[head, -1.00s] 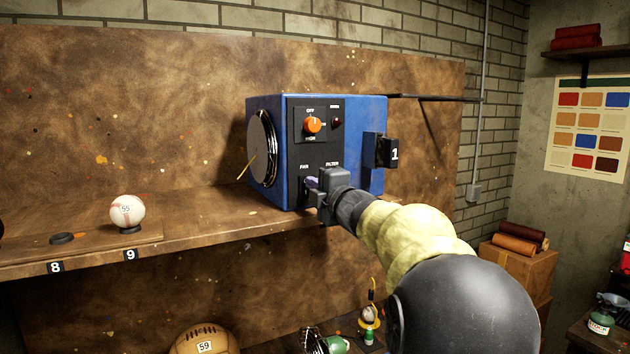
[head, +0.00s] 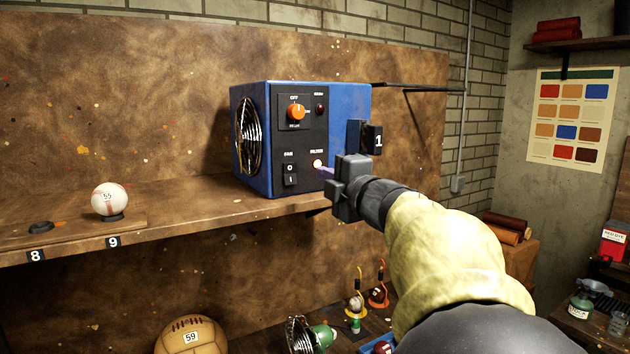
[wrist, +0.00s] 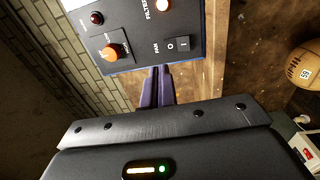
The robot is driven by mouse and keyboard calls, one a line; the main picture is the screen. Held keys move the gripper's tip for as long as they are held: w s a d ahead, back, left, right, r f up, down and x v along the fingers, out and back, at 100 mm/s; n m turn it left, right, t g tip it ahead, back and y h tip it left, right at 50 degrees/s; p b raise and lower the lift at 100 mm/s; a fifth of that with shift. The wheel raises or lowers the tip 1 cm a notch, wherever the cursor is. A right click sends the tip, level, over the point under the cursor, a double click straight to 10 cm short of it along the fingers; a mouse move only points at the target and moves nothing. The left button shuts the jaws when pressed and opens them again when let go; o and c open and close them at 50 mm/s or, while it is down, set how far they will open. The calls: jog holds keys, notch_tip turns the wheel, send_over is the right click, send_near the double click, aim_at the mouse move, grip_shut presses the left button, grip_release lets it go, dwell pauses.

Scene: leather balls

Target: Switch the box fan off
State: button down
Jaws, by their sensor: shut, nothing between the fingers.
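The blue box fan (head: 348,110) stands on the shelf, with a round wire grille (head: 249,135) on its left side. Its black panel has an orange knob (head: 296,111), a dark red lamp (head: 320,109), a glowing lamp under the FILTER label (head: 318,163) and the black fan rocker (head: 290,174) marked O and I. The rocker also shows in the wrist view (wrist: 177,44); I cannot tell which half is pressed. My gripper (head: 327,171) is shut and empty, its purple fingertips (wrist: 158,72) in front of the panel's lower right, apart from the rocker.
A white ball marked 55 (head: 110,199) sits on a ring at place 9, left of the fan. A black tab marked 1 (head: 371,138) juts from the fan's right side. A brown ball marked 59 (head: 191,336) and small items lie below the shelf.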

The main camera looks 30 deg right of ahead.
jog(key=a+f+m+g+h, duration=0.25)
jog(key=f+m, duration=0.35)
jog(key=f, duration=0.5)
jog(key=a+f+m+g+h, duration=0.1)
jog(key=a+f+m+g, duration=0.35)
jog(key=f, duration=0.75)
jog(key=s+a+f+m+g+y, duration=0.1)
jog(key=s+a+f+m+g, duration=0.3)
jog(key=s+f, duration=0.5)
jog(key=s+a+f+m+g+y, duration=0.2)
jog(key=s+a+f+m+g, duration=0.2)
jog(key=s+a+f, duration=0.3)
notch_tip(320, 180, down, 5)
jog(key=shift+s+a+f+g, duration=0.2)
jog(key=shift+s+g, duration=0.4)
jog(key=shift+s, duration=0.4)
